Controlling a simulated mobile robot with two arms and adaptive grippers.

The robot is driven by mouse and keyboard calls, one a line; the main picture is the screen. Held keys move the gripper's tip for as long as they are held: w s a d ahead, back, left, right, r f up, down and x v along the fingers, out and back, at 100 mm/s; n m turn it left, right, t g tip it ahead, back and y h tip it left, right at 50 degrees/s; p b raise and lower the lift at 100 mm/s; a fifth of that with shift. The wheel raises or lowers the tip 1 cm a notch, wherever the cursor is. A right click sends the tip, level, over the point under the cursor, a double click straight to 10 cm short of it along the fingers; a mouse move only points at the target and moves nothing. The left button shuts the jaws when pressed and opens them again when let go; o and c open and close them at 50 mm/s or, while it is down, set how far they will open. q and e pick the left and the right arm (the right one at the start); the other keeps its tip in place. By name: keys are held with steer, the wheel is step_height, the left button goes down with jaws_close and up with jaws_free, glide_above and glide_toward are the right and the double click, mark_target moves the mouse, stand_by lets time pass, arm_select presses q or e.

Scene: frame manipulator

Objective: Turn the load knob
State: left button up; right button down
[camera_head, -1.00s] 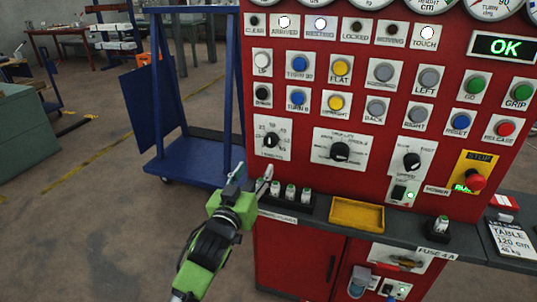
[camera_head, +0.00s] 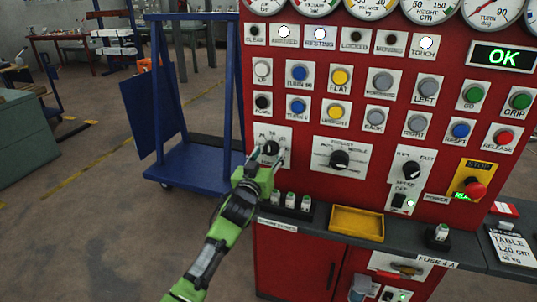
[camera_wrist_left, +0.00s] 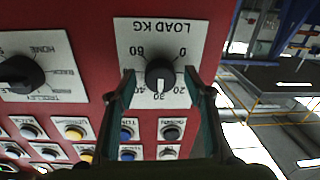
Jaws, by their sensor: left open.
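The load knob (camera_head: 270,148) is a black round knob on a white plate at the lower left of the red panel. In the left wrist view the knob (camera_wrist_left: 160,74) sits under upside-down "LOAD KG" lettering, its white mark pointing near the 30. My left gripper (camera_head: 265,161) is at the plate, open, with a finger on each side of the knob. In the left wrist view its fingers (camera_wrist_left: 159,78) straddle the knob with a gap on both sides. Contact with the panel cannot be told. My right gripper is not in view.
The trolley knob (camera_wrist_left: 18,74) is beside the load plate, with button rows above in the head view. A shelf below holds small fuses (camera_head: 290,200) and a yellow tray (camera_head: 357,223). A red stop button (camera_head: 474,188) is at the right. A blue cart (camera_head: 195,165) stands left.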

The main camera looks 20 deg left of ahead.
arm_select(q)
steer(key=shift+w, duration=0.2)
steer(key=c, duration=1.1)
steer(key=shift+m, duration=0.3)
